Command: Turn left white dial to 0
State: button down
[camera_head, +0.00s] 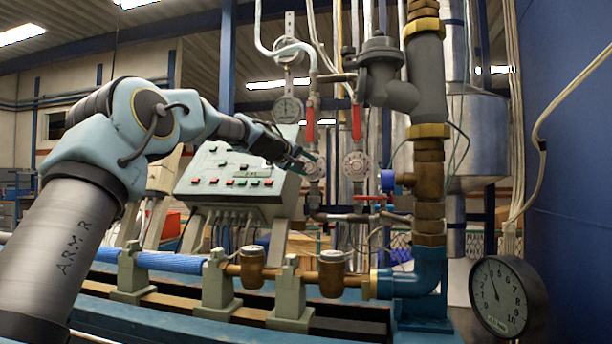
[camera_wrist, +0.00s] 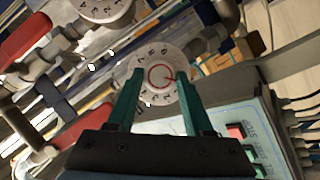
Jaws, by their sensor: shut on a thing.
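The left white dial (camera_wrist: 160,76) is a round disc with dark marks around its rim and a red ring with a short red line in its middle. It sits between the two green fingers of my gripper (camera_wrist: 159,82), which are shut on it from both sides. In the head view my gripper (camera_head: 304,158) reaches the left dial (camera_head: 315,171) from the left and covers part of it. The number it points to is too small to read. A second white dial (camera_head: 358,166) is to its right; its edge also shows at the top of the wrist view (camera_wrist: 106,8).
Red-handled levers (camera_head: 356,122) hang above both dials. A sloped control panel (camera_head: 238,175) with red and green buttons stands below my arm. A thick vertical pipe (camera_head: 428,150) and a large round gauge (camera_head: 508,297) are at right.

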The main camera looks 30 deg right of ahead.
jog(key=shift+n+h+b, duration=0.3)
jog(key=shift+n+b, duration=0.15)
jog(key=shift+n, duration=0.05)
jog(key=shift+c, duration=1.4)
grip_release()
jog(key=shift+a, duration=0.1)
jog(key=b+v, duration=0.5)
jog(key=v, duration=0.5)
jog(key=shift+a, duration=0.25)
jog(key=shift+s, duration=0.15)
